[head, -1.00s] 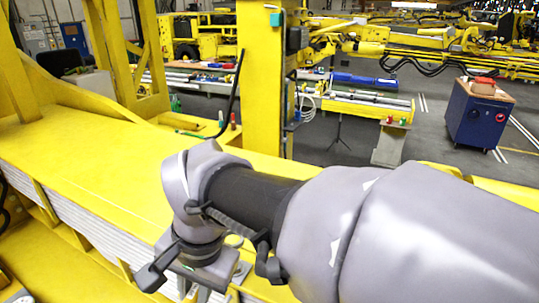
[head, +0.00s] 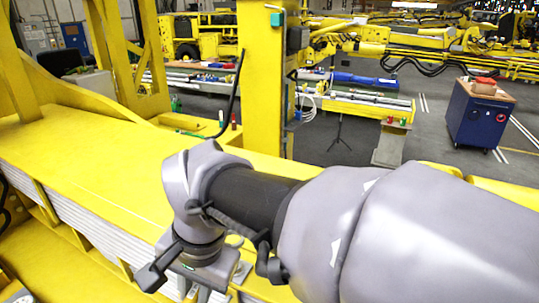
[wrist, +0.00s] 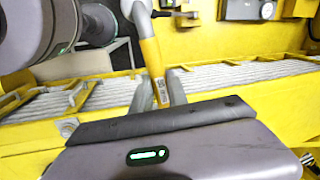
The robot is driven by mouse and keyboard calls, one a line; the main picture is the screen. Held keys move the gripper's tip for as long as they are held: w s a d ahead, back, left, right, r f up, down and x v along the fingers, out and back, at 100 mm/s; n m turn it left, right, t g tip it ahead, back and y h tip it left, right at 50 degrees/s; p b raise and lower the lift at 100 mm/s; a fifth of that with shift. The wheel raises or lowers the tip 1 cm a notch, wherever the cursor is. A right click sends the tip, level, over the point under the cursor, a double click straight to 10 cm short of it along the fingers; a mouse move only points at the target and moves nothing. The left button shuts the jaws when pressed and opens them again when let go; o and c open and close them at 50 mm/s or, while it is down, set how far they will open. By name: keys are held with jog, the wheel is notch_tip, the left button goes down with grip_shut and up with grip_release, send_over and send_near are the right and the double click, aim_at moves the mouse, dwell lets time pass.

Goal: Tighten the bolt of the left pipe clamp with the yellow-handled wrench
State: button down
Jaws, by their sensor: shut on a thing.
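The yellow-handled wrench (wrist: 151,56) shows in the wrist view, its handle running up from between my fingers to a grey metal end at the top. My gripper (wrist: 159,86) is shut on the yellow handle, with one grey finger on each side. In the head view my wrist hangs over the near side of the yellow beam, and the wrench is hidden or cannot be made out. Grey pipes (wrist: 220,76) run along the beam, with yellow clamp-like bars (wrist: 82,94) across them. I cannot tell which is the left clamp. A small grey bolt-like part (wrist: 68,127) lies left of my gripper.
The yellow beam (head: 90,165) fills the left, with a yellow post (head: 262,90) behind my wrist. A black rod (head: 233,95) rises beside the post. A blue cabinet (head: 475,118) stands far right on open floor.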

notch_tip(320, 180, down, 7)
jog(key=d+n+b, duration=0.1)
jog(key=b, duration=0.5)
jog(key=shift+s+d, duration=0.15)
jog(key=shift+d, duration=0.05)
jog(key=shift+f, duration=0.1)
jog(key=shift+d+b+x, duration=0.25)
jog(key=shift+b+x, duration=0.85)
jog(key=shift+b, duration=0.15)
jog(key=shift+a, duration=0.1)
jog(key=shift+a+m, duration=0.3)
jog(key=shift+a, duration=0.05)
jog(key=shift+a+m+b, duration=0.3)
jog(key=shift+a+m, duration=0.1)
